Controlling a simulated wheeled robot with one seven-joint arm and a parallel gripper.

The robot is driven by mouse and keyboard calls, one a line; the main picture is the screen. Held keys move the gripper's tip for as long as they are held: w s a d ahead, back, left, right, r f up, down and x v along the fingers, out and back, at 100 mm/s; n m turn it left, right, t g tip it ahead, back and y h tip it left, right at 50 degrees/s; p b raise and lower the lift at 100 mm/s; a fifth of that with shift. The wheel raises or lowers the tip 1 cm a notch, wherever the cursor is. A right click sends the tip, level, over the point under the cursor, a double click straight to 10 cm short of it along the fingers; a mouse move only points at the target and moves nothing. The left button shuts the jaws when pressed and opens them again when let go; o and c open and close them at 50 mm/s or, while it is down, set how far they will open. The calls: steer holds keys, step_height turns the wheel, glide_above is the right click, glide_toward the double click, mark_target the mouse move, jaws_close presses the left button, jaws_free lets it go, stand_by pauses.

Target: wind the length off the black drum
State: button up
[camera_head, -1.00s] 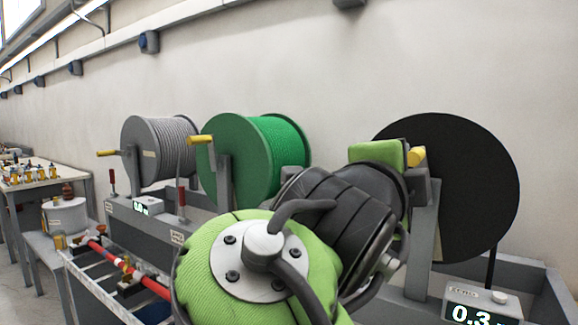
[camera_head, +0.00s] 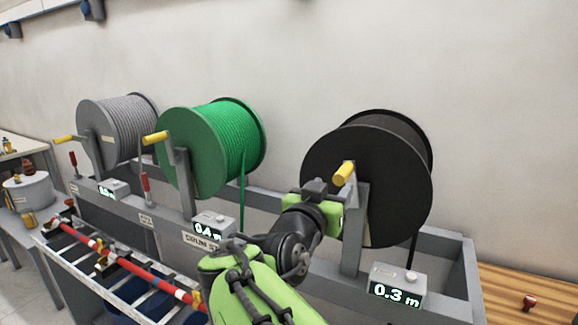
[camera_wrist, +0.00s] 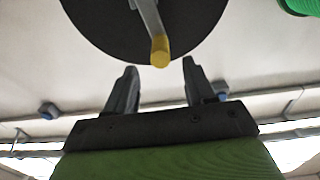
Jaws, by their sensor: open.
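The black drum (camera_head: 392,180) hangs in a grey stand at the right of the head view, with a black length running down by a counter box (camera_head: 397,285) that reads 0.3 m. Its crank has a yellow handle (camera_head: 344,173) on the near side. My gripper (camera_head: 318,186) is just left of and below that handle. In the wrist view, my gripper (camera_wrist: 158,88) is open and empty, and the yellow handle (camera_wrist: 160,51) lies beyond and between its two fingers. The black drum (camera_wrist: 100,25) fills the top there. I cannot see any contact between fingers and handle.
A green drum (camera_head: 193,155) with a counter reading 0.4 m and a grey drum (camera_head: 128,130) stand to the left on the same bench. A wooden surface (camera_head: 520,293) is at the right.

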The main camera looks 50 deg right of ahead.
mark_target(342, 175)
steer(key=d, duration=0.2)
steer(key=w+d+p, duration=0.1)
steer(key=d, duration=0.5)
steer(key=shift+w+p, duration=0.15)
steer(key=shift+p, duration=0.25)
steer(key=shift+a, duration=0.1)
jaws_close()
